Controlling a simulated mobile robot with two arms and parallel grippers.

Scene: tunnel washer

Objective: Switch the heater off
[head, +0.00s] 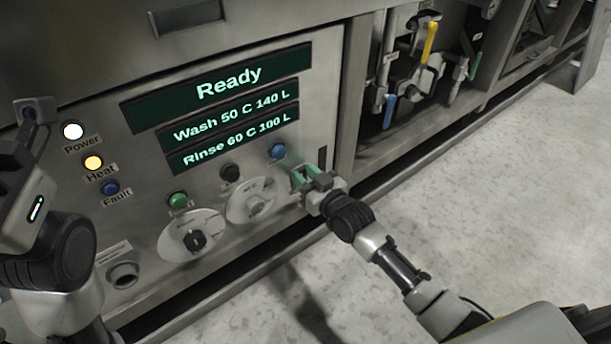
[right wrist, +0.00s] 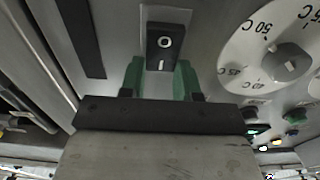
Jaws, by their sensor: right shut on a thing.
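A black rocker switch (right wrist: 165,47) marked O and I is on the control panel in the right wrist view. Its label is not readable. My right gripper (head: 305,177) is at the panel's lower right in the head view and covers the switch there. In the right wrist view its green fingers (right wrist: 161,80) stand either side of the switch, shut on it. The Heat lamp (head: 93,162) glows amber. My left gripper (head: 38,110) is at the left edge; its fingers cannot be made out.
The panel displays (head: 229,84) read Ready, Wash 50 C 140 L and Rinse 60 C 100 L. A temperature dial (head: 254,203) is just left of my right gripper. Valves with yellow (head: 430,42) and blue handles stand right. The floor is clear.

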